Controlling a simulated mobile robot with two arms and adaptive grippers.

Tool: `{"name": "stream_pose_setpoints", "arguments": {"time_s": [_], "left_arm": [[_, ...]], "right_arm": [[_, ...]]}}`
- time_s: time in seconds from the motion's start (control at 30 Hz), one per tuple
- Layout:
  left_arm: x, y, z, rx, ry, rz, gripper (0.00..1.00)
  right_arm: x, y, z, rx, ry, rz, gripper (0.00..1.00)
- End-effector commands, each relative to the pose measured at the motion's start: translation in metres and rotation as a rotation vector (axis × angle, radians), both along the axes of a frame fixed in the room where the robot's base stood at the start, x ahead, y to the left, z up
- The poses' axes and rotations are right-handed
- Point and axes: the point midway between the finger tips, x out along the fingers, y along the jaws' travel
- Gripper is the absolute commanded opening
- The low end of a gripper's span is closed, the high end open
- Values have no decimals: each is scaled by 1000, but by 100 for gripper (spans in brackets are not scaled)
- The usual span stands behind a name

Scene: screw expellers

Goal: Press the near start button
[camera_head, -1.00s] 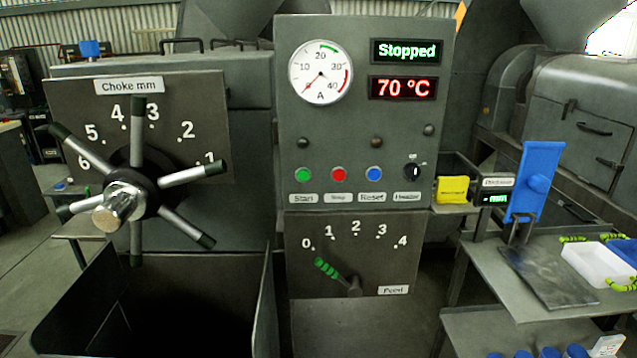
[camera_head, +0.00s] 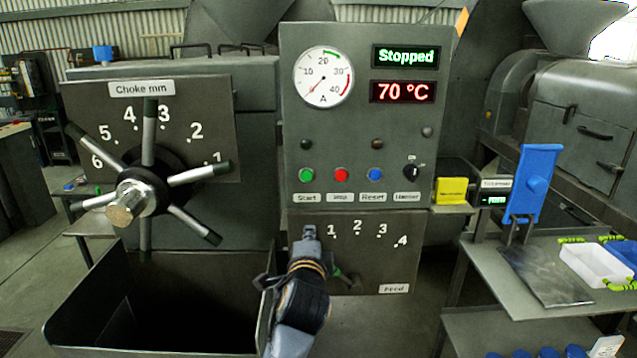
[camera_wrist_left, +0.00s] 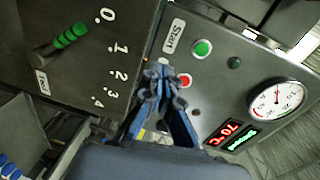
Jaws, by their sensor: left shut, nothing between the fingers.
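The green start button (camera_head: 306,175) sits at the left of the button row on the grey control panel, above its "Start" label (camera_head: 306,197). It also shows in the left wrist view (camera_wrist_left: 202,48). The display reads "Stopped" (camera_head: 406,55). My left gripper (camera_head: 309,231) is shut and empty, pointing up below the Start label, in front of the feed plate. In the left wrist view its closed fingertips (camera_wrist_left: 160,72) appear beside the label and cover part of the panel near the red button (camera_wrist_left: 185,80). My right gripper is not in view.
The red button (camera_head: 341,174), blue reset button (camera_head: 375,174) and heater knob (camera_head: 411,171) stand right of the start button. The feed lever (camera_wrist_left: 62,38) is partly hidden by my arm in the head view. The choke handwheel (camera_head: 140,195) juts out at the left.

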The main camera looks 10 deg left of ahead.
Motion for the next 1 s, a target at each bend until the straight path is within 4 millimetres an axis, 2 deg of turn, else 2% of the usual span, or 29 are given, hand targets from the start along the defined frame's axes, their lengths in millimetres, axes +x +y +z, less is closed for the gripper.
{"name": "stream_pose_setpoints", "arguments": {"time_s": [0.03,0.1,0.23,0.67,0.83,1.0], "left_arm": [[-4,3,24,20,-33,13,0],[-10,7,47,46,-63,29,0],[-16,12,68,69,-89,47,0],[-14,13,71,73,-90,49,0],[7,19,73,75,-89,51,0],[41,29,74,75,-89,50,0]], "right_arm": [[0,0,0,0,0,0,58],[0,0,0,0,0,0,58],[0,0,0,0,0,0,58],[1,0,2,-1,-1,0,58],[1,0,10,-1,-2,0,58],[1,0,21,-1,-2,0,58]]}}
